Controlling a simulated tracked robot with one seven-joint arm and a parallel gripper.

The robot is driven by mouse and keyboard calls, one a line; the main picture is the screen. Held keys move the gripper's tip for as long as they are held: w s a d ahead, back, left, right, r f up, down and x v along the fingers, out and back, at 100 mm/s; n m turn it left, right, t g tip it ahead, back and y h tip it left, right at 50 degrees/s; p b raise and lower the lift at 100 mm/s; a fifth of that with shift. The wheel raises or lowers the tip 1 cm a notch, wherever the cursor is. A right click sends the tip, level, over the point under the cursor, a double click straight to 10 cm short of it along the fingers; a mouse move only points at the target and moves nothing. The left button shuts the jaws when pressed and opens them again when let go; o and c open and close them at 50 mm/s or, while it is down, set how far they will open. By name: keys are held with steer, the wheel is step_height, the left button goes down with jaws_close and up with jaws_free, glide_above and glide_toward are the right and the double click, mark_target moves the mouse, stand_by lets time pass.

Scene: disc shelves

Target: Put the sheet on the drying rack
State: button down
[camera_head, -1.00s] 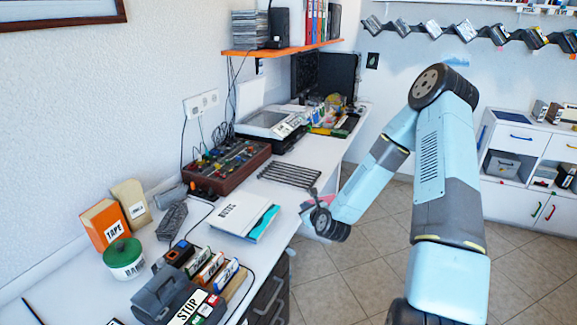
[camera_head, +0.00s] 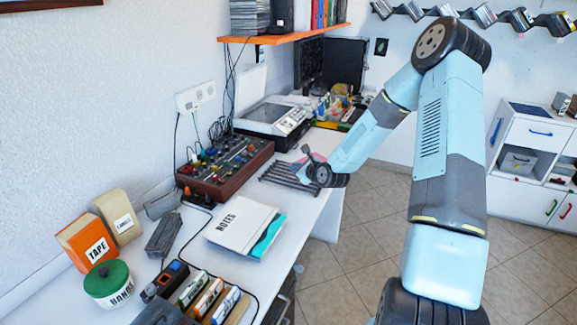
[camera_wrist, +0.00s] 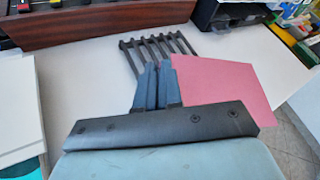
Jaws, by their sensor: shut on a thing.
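A flat pink sheet (camera_wrist: 212,80) is held in my gripper (camera_wrist: 158,62), whose fingers are shut on its left edge in the wrist view. A small pink part of the sheet (camera_head: 297,165) shows by my gripper (camera_head: 303,158) in the head view. The drying rack (camera_head: 275,178), a dark frame of parallel bars, lies on the white desk. The rack (camera_wrist: 133,52) shows just beyond my fingertips in the wrist view, partly hidden by the fingers and sheet. I cannot tell whether the sheet touches the rack.
A brown mixer box (camera_head: 226,172) stands left of the rack, and a scanner-like machine (camera_head: 272,120) stands behind it. A NOTES pad (camera_head: 240,226) lies in front. The white desk's right edge (camera_head: 315,215) drops to the tiled floor.

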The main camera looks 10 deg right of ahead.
steer(key=shift+a+f, duration=0.35)
steer(key=shift+f, duration=0.35)
steer(key=shift+a+f, duration=0.35)
steer(key=shift+f, duration=2.25)
steer(key=shift+f, duration=0.4)
steer(key=c, duration=1.2)
jaws_free()
steer(key=shift+s, duration=0.1)
steer(key=v, duration=1.3)
steer(key=shift+s+d, duration=0.15)
steer(key=shift+s, duration=0.05)
